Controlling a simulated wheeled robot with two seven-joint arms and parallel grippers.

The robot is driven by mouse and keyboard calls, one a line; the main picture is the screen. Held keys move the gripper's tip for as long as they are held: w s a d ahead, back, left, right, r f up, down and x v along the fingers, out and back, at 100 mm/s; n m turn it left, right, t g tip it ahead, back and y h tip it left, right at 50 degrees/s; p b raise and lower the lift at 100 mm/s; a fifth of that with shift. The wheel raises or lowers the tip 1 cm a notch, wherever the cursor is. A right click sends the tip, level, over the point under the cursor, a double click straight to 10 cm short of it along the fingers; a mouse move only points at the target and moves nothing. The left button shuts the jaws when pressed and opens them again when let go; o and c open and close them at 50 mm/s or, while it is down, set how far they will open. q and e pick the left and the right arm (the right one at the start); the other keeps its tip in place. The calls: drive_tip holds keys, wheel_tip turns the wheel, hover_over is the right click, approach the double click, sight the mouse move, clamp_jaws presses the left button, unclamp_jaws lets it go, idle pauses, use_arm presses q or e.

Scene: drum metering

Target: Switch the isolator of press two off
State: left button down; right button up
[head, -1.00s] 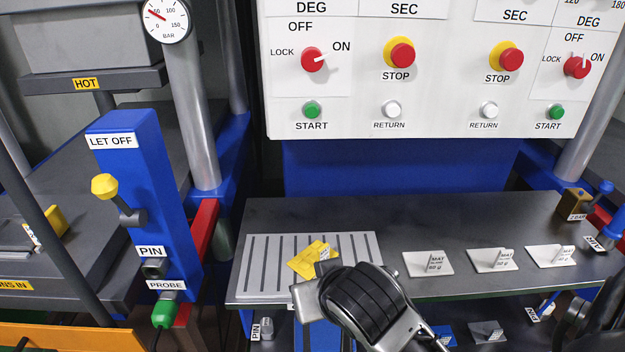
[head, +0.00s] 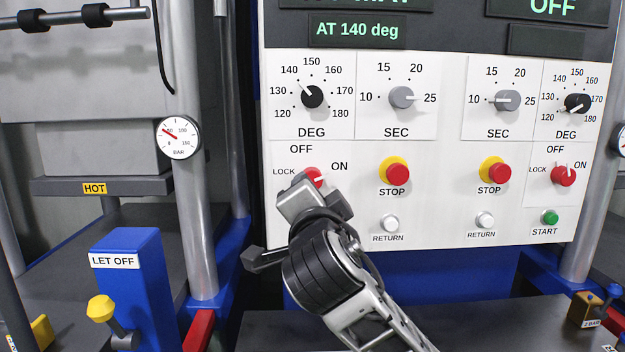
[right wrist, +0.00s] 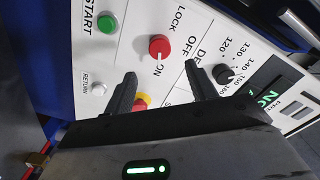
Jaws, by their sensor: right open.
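The left red isolator knob (head: 313,178) on the white panel has OFF, ON and LOCK marks; its pointer is toward ON. The right wrist view also shows this knob (right wrist: 159,47), pointer toward ON. The right red isolator knob (head: 563,176) has its pointer up, between OFF and ON. No press number is readable. My right gripper (head: 318,196) is in front of the left knob and partly covers it. In the right wrist view my right gripper (right wrist: 160,70) is open, with the knob just beyond and between its fingertips; contact is not visible. My left gripper is out of view.
Yellow-ringed STOP buttons (head: 393,172) sit beside the left knob, with a white RETURN button (head: 390,223) below. The green START button (right wrist: 107,22) is close to the knob. A blue LET OFF post (head: 127,284) stands left. A grey table (head: 480,325) lies below.

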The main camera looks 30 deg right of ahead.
sight(312, 178)
drive_tip(key=p+x, duration=0.1)
drive_tip(key=x, duration=0.8)
drive_tip(key=shift+p, duration=0.35)
drive_tip(key=shift+w, duration=0.15)
drive_tip(key=c, duration=1)
